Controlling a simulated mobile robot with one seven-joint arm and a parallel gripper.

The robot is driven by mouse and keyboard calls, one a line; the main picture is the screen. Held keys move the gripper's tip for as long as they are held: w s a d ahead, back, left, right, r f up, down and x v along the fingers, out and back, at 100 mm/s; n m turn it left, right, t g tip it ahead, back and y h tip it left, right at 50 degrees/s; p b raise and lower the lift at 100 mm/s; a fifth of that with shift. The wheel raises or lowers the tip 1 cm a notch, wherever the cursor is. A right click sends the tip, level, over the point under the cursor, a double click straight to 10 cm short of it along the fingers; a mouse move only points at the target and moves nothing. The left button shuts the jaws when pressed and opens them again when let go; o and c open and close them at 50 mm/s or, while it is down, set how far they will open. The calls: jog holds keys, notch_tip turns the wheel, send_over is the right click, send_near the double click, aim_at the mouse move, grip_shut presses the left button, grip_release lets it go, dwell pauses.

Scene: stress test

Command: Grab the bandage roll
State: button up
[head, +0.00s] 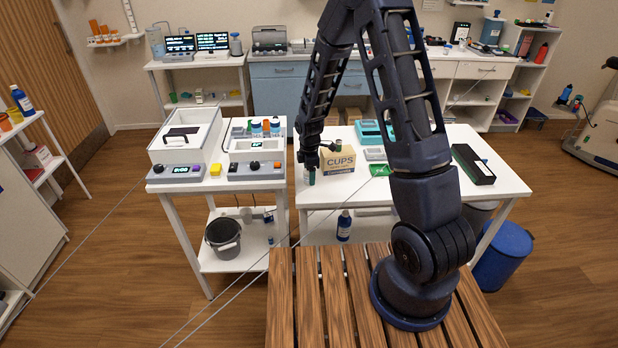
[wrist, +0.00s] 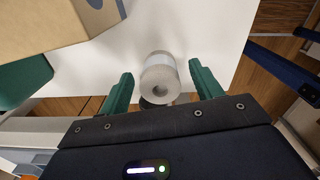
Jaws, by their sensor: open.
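The bandage roll (wrist: 160,76) is a pale grey-white cylinder with a hole in its end, near the edge of the white table (wrist: 215,30) in the wrist view. My gripper (wrist: 160,82) is open, with one green finger on each side of the roll. Gaps show between the roll and both fingers. In the head view my gripper (head: 310,172) is at the left front of the white table, and the roll is mostly hidden there or too small to make out.
A cardboard box marked CUPS (head: 338,161) stands right beside my gripper; it fills the upper left of the wrist view (wrist: 60,30). A green packet (head: 380,170) and a black case (head: 473,164) lie farther right. A side table with devices (head: 215,188) stands left.

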jog(key=shift+f, duration=0.8)
jog(key=c, duration=1.1)
jog(key=shift+o, duration=0.2)
